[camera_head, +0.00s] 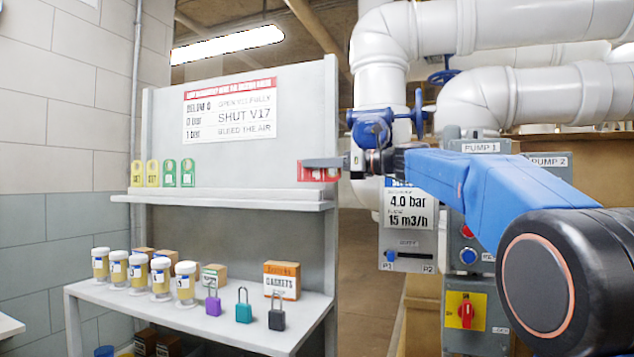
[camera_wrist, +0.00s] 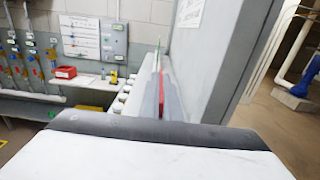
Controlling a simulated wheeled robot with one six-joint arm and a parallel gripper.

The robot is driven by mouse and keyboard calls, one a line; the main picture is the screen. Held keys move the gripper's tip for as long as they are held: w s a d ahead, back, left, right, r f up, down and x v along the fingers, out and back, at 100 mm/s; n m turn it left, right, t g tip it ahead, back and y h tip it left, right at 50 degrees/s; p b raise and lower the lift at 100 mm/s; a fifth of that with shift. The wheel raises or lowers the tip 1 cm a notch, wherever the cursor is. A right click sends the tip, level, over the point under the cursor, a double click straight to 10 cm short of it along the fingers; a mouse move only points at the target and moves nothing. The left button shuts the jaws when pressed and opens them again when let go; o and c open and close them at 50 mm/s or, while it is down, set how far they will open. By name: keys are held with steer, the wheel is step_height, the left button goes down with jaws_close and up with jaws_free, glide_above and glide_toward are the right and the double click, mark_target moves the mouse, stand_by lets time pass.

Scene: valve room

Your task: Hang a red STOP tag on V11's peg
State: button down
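My gripper (camera_head: 322,163) reaches in from the right, level with the upper shelf's right end. Red tag material (camera_head: 319,174) with pale patches shows just below its grey finger; the lettering is too small to read. In the wrist view the fingers (camera_wrist: 161,98) are close together, with a thin strip of red tag (camera_wrist: 164,103) edge-on between them. The finger hides part of the red, so I cannot tell if it is one tag or two. Two yellow tags (camera_head: 145,173) and two green tags (camera_head: 179,173) stand farther left. V11 and its peg cannot be made out.
The upper shelf (camera_head: 240,198) runs below my gripper, with a grey back panel (camera_head: 235,150) behind. On the lower shelf stand several jars (camera_head: 160,278), a gaskets box (camera_head: 282,279) and three padlocks (camera_head: 243,310). A blue valve (camera_head: 375,130), white pipes and pump panels stand to the right.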

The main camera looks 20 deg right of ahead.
mark_target(315, 181)
steer(key=shift+f, duration=2.15)
steer(key=c, duration=2)
jaws_free()
steer(key=shift+f, duration=0.25)
steer(key=v, duration=1.7)
steer(key=shift+d, duration=0.2)
steer(key=shift+s+a, duration=0.1)
